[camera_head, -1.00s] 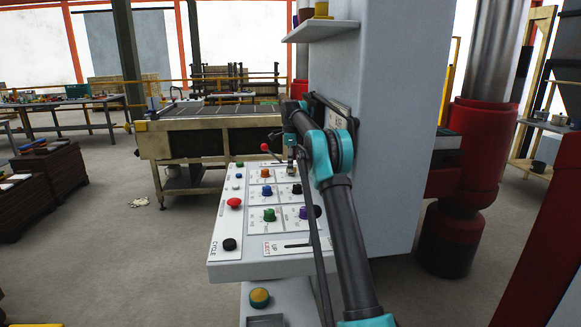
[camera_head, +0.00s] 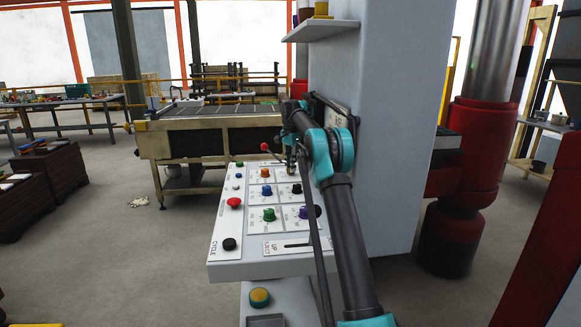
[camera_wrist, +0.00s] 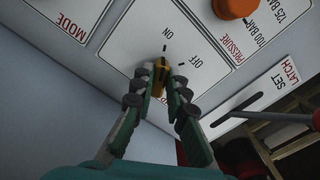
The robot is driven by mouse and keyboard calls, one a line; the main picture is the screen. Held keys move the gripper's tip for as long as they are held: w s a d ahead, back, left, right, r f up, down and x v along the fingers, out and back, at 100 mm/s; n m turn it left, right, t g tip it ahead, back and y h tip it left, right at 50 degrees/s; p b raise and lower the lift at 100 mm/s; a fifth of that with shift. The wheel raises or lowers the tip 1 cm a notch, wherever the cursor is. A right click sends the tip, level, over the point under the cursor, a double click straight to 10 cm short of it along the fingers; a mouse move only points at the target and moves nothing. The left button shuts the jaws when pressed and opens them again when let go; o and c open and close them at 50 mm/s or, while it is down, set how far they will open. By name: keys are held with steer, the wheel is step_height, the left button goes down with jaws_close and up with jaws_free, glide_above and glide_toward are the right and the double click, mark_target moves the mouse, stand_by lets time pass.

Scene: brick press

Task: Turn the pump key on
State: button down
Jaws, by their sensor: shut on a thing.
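The pump key (camera_wrist: 161,68) is a small yellow-brown knob on a white plate marked ON and OFF in the wrist view. My gripper (camera_wrist: 162,78) has its two fingertips closed on the sides of the key. The key's upper end appears to point at the tick under ON, with the OFF tick to its right. In the head view my gripper (camera_head: 291,165) reaches down to the far right part of the control panel (camera_head: 228,262). The key itself is hidden there by the gripper and arm.
An orange knob (camera_wrist: 234,8) marked PRESSURE is close by. A red-tipped lever (camera_head: 265,147) rises beside the gripper. Green, blue and purple knobs and a red button (camera_head: 234,202) sit on the panel. The grey press column (camera_head: 385,110) stands to the right.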

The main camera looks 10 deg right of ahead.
stand_by(0.4)
steer(key=c, duration=1.5)
jaws_free()
steer(key=shift+c, duration=0.2)
steer(key=shift+r, duration=0.15)
steer(key=shift+r, duration=3.6)
